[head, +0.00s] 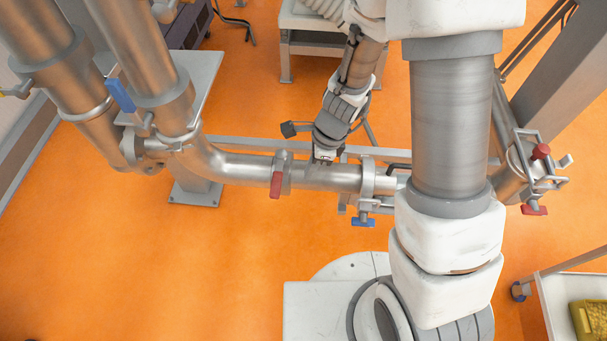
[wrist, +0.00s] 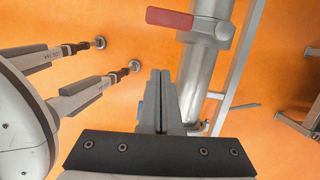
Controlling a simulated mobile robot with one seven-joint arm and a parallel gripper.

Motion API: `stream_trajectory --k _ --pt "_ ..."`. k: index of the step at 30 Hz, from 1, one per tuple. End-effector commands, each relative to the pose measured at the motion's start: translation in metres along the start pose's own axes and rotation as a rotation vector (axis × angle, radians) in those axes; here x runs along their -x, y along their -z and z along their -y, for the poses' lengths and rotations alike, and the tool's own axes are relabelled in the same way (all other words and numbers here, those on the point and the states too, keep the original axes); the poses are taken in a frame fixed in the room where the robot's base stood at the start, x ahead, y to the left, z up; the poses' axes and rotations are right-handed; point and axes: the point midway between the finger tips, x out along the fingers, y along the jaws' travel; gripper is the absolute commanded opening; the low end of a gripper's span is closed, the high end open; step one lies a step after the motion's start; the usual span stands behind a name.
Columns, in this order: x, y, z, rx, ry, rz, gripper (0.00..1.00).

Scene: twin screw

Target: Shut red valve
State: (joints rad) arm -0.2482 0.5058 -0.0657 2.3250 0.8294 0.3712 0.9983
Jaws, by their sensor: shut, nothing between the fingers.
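The red valve handle (head: 276,185) sits on a collar of the horizontal steel pipe (head: 325,177) in the head view. It points toward the bottom of the picture, across the pipe's run. In the wrist view the red handle (wrist: 170,18) shows at the top, reaching left from its grey pivot, crosswise to the pipe (wrist: 198,80). My gripper (head: 322,158) is at the pipe, a little right of the red handle and apart from it. In the wrist view its fingers (wrist: 160,72) are together and empty, below the handle in the picture. Whether they touch the pipe is unclear.
A blue handle (head: 363,221) hangs from the pipe to the right. Another blue handle (head: 120,95) is on the upright pipes at left. Two red handles (head: 541,152) (head: 534,210) are on piping at right. The orange floor (head: 130,260) is clear at lower left.

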Motion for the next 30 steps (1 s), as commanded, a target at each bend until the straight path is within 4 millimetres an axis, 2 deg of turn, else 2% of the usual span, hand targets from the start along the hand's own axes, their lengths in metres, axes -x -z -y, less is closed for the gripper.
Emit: stream_trajectory --k 1,6,26,30 --pt "0.011 -0.001 0.000 0.002 0.001 0.000 0.00" --pt "0.025 -0.001 -0.001 0.001 -0.001 0.000 0.00" --pt "0.028 0.000 -0.001 0.003 0.000 0.001 0.00" --pt "0.044 -0.004 0.002 0.072 0.021 0.013 0.00"
